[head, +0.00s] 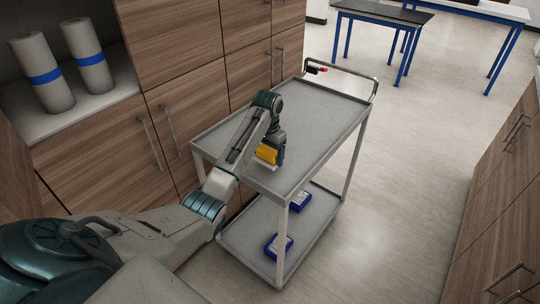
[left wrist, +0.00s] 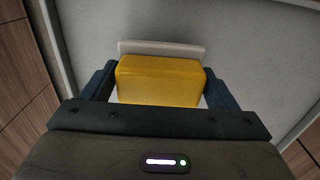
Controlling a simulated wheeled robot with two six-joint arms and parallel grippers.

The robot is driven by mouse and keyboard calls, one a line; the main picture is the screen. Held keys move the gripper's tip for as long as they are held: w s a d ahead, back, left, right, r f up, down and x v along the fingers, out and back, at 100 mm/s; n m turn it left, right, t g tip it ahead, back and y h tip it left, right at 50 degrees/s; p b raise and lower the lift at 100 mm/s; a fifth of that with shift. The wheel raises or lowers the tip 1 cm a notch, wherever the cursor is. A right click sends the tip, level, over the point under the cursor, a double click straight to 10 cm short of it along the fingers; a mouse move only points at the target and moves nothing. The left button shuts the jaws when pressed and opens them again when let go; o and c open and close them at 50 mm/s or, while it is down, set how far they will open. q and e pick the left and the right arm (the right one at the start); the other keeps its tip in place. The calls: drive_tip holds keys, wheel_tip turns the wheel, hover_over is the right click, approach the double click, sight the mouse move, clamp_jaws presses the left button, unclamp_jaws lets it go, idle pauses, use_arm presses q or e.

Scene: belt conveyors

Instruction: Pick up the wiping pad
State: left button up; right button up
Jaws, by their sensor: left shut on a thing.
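The wiping pad (head: 267,154) has a yellow block-shaped body with a pale flat layer along one side. It is at the near end of the grey cart's top shelf (head: 310,112). In the left wrist view the yellow body (left wrist: 160,80) sits between the two dark fingers, with the pale layer (left wrist: 162,49) beyond it. My left gripper (head: 270,150) is shut on the wiping pad. I cannot tell whether the pad touches the shelf or is just above it. My right gripper is not in view.
Two blue packs (head: 279,246) (head: 300,200) lie on the cart's lower shelf. Wooden cabinets (head: 170,40) line the left. Two rolls with blue bands (head: 42,72) (head: 88,56) stand in a cabinet recess. Open floor (head: 410,170) lies right.

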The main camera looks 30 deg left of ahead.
use_arm(q)
drive_tip(key=shift+s+d, duration=0.15)
drive_tip(key=shift+s, duration=0.4)
drive_tip(key=shift+s+d, duration=0.15)
drive_tip(key=shift+s, duration=0.35)
drive_tip(key=s+d+r+p, duration=0.1)
drive_tip(key=s+d+p, duration=0.3)
drive_tip(key=s, duration=0.6)
drive_tip(key=shift+s+r+p, duration=0.25)
drive_tip(key=shift+s+p, duration=0.05)
drive_tip(key=shift+p, duration=0.4)
